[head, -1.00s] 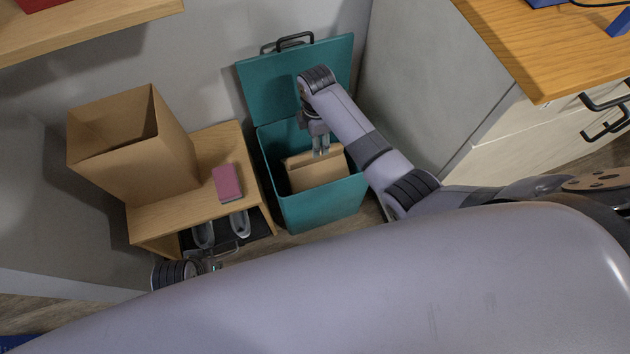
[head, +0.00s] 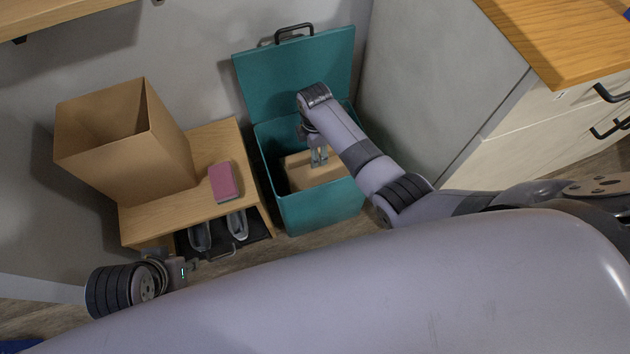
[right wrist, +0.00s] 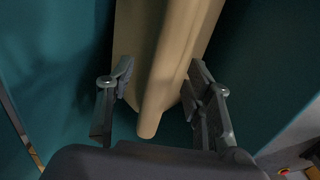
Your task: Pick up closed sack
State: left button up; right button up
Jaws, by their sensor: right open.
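The closed sack (head: 308,176) is tan with a folded top and sits inside the teal bin (head: 325,212), whose lid stands open. My right gripper (head: 320,157) is at the sack's top inside the bin. In the right wrist view, the sack (right wrist: 165,50) runs between the two fingers of my right gripper (right wrist: 160,75). They are spread, with its rolled edge between them, and a gap shows at least on the left. My left gripper (head: 190,267) is in front of the low wooden bench, partly cut off by my own body; its fingers are too small to read.
The low bench (head: 160,215) left of the bin carries an open cardboard box (head: 130,150) and a pink block (head: 223,182). Shoes (head: 237,225) sit beneath it. A cabinet (head: 440,90) stands close on the right. The bin walls surround the sack.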

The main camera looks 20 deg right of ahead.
notch_tip(320, 180, down, 2)
grip_shut()
dwell(0.7)
dwell(0.5)
